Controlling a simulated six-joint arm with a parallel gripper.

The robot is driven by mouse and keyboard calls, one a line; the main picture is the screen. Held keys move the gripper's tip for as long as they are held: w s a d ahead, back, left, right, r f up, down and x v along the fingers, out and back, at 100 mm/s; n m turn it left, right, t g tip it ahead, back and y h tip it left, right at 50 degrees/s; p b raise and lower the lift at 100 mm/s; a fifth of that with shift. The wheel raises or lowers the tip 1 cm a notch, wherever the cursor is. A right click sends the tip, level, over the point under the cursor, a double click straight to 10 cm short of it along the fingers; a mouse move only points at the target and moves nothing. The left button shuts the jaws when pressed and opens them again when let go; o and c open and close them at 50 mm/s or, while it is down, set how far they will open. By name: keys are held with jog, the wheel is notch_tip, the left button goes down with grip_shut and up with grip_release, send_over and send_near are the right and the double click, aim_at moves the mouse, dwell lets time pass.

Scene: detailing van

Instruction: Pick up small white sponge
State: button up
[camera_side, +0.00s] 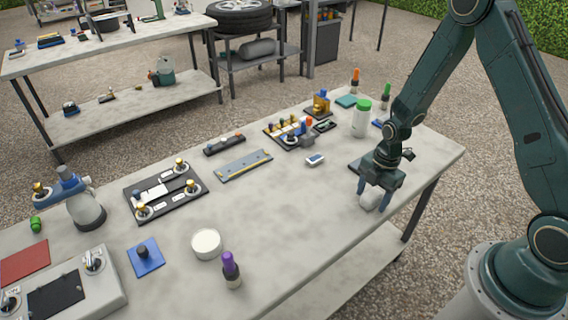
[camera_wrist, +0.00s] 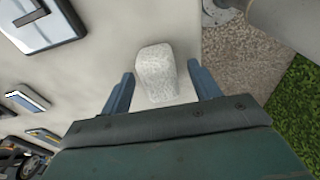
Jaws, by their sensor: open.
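The small white sponge (camera_wrist: 156,72) is a pale, rough block with rounded edges. In the wrist view it lies on the table, its near end between the two blue fingers of my gripper (camera_wrist: 160,95). A gap shows on each side of it, so the fingers stand apart from it. In the side view the sponge (camera_side: 371,199) is low between the fingertips of my gripper (camera_side: 373,194), near the table's right front edge. My gripper points down and is open. The sponge's near end is partly hidden by the gripper body in the wrist view.
The grey table (camera_side: 310,200) is clear to the left of the gripper. A dark flat pad (camera_side: 362,164) lies just behind it. The table edge is close on the right.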

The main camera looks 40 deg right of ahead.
aim_at(373, 193)
dwell(0.5)
jog(key=c, duration=1.1)
jog(key=shift+c, duration=0.2)
notch_tip(373, 193, up, 20)
dwell(0.5)
